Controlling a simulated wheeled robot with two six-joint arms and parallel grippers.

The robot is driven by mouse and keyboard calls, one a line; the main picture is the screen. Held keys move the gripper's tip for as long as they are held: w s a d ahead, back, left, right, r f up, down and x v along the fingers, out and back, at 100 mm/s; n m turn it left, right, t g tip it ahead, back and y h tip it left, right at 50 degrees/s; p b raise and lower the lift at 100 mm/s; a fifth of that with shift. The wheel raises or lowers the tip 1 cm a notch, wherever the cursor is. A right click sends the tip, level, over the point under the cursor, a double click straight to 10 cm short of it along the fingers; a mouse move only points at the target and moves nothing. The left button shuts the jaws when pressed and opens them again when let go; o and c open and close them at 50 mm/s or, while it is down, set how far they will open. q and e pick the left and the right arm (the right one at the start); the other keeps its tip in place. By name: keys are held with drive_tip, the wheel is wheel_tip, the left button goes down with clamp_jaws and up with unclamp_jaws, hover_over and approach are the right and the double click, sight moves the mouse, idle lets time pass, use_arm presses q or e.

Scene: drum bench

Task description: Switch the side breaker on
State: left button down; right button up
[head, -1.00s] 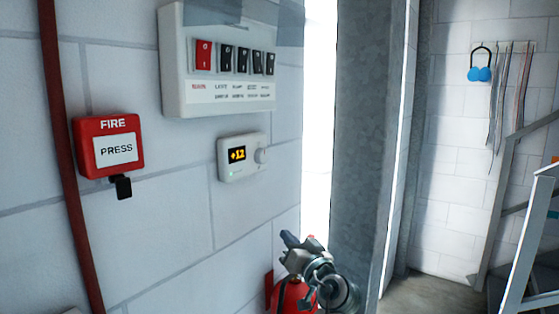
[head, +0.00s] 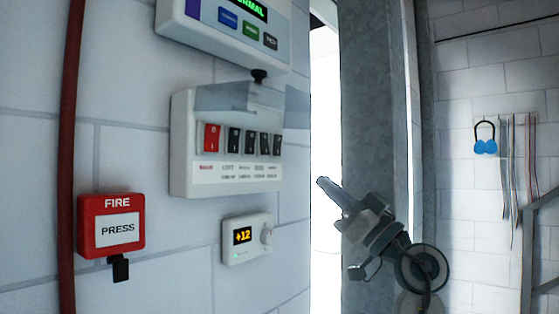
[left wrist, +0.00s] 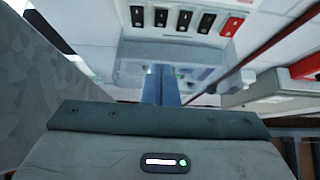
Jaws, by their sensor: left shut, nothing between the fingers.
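The breaker panel (head: 180,165) is a white wall box with a red switch (head: 212,137) at the left and several black switches (head: 250,141) in a row to its right. A clear flap (head: 238,97) is raised above the switches. The labels below are too blurred to tell which is the side breaker, and switch positions are unclear. My left gripper (head: 323,186) is shut and empty, right of the panel and apart from it in the head view. In the left wrist view the panel appears upside down beyond the shut fingers (left wrist: 163,84). My right gripper is not in view.
A display unit (head: 225,30) is above the panel, with a dark knob (head: 259,76) between them. A thermostat (head: 247,239) reading +12 is below. A red fire call point (head: 111,225) is at left, beside a red pipe (head: 70,150). A grey steel column (head: 370,110) stands behind my gripper.

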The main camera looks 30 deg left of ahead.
use_arm(q)
drive_tip(key=p, duration=0.6)
approach(266, 146)
wheel_tip(266, 146, up, 4)
drive_tip(key=a+p, duration=0.2)
drive_tip(key=a, duration=0.1)
drive_tip(key=shift+w+a, duration=0.1)
drive_tip(key=shift+a, duration=0.05)
drive_tip(key=shift+w+a+f+p, duration=0.1)
drive_tip(key=shift+a+f+p, duration=0.25)
drive_tip(key=shift+a, duration=0.25)
drive_tip(key=shift+d, duration=0.1)
